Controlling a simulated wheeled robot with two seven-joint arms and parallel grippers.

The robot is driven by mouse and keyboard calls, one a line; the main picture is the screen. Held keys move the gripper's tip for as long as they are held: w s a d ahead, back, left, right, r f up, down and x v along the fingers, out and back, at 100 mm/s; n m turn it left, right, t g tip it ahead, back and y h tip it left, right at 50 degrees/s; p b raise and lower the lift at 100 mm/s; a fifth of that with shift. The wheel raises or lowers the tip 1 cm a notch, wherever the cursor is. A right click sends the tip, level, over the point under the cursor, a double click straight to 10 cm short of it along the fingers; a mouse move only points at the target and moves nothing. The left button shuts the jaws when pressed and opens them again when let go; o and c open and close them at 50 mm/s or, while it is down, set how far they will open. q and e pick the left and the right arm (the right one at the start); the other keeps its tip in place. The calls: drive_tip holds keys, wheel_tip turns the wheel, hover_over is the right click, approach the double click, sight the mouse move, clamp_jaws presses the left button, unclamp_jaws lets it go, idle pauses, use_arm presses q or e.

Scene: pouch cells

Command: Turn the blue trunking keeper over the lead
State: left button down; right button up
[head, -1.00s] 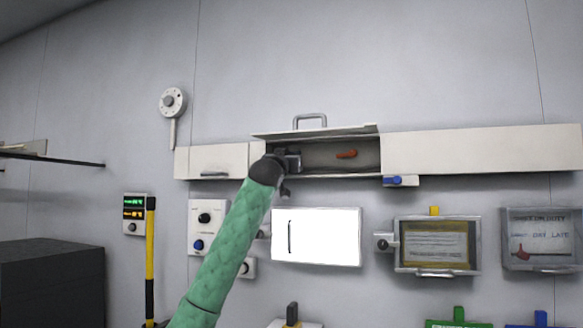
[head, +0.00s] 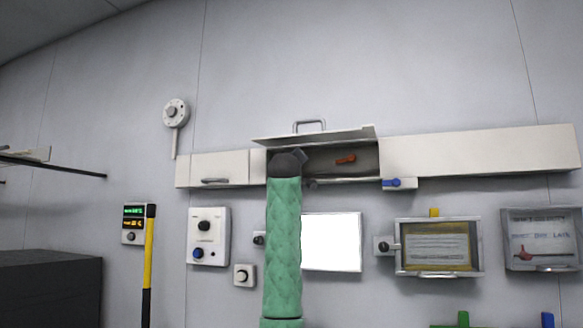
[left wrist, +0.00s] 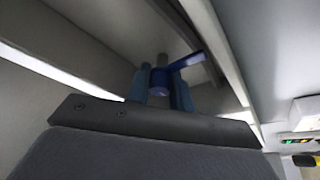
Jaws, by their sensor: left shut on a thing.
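In the left wrist view, the blue trunking keeper (left wrist: 188,61) sits between the two fingers of my left gripper (left wrist: 160,82), which is shut on it. The keeper's flat arm points up and to the right there. In the head view, my left gripper (head: 299,155) is at the left end of the open trunking (head: 341,171), and my wrist hides most of it and the keeper. I cannot make out the lead for sure. My right gripper is in neither view.
The trunking's raised lid (head: 317,134) overhangs the opening. A red-orange keeper (head: 345,159) is inside to the right, and a blue handle (head: 391,183) sits on a small plate below the trunking. A white panel (head: 332,242) and framed notices hang lower.

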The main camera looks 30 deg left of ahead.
use_arm(q)
drive_tip(key=shift+f+n+g+y, duration=0.1)
drive_tip(key=shift+n+g+y, duration=0.3)
drive_tip(key=shift+n, duration=0.7)
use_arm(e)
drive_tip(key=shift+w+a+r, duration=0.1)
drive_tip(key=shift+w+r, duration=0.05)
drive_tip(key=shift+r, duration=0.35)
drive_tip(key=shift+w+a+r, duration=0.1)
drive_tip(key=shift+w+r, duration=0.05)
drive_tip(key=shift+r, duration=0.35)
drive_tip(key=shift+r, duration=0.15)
use_arm(q)
drive_tip(key=c, duration=1.3)
unclamp_jaws()
drive_tip(key=shift+w, duration=0.1)
drive_tip(key=shift+o, duration=0.2)
drive_tip(key=shift+s+d+b, duration=0.1)
drive_tip(key=shift+s+b, duration=0.15)
drive_tip(key=shift+b, duration=0.05)
drive_tip(key=b+v, duration=0.3)
drive_tip(key=v, duration=0.4)
drive_tip(key=shift+d, duration=0.15)
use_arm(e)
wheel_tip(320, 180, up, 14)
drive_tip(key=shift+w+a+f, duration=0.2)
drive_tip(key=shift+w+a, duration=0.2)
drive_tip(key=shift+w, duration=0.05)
use_arm(q)
drive_tip(key=shift+s+f, duration=0.1)
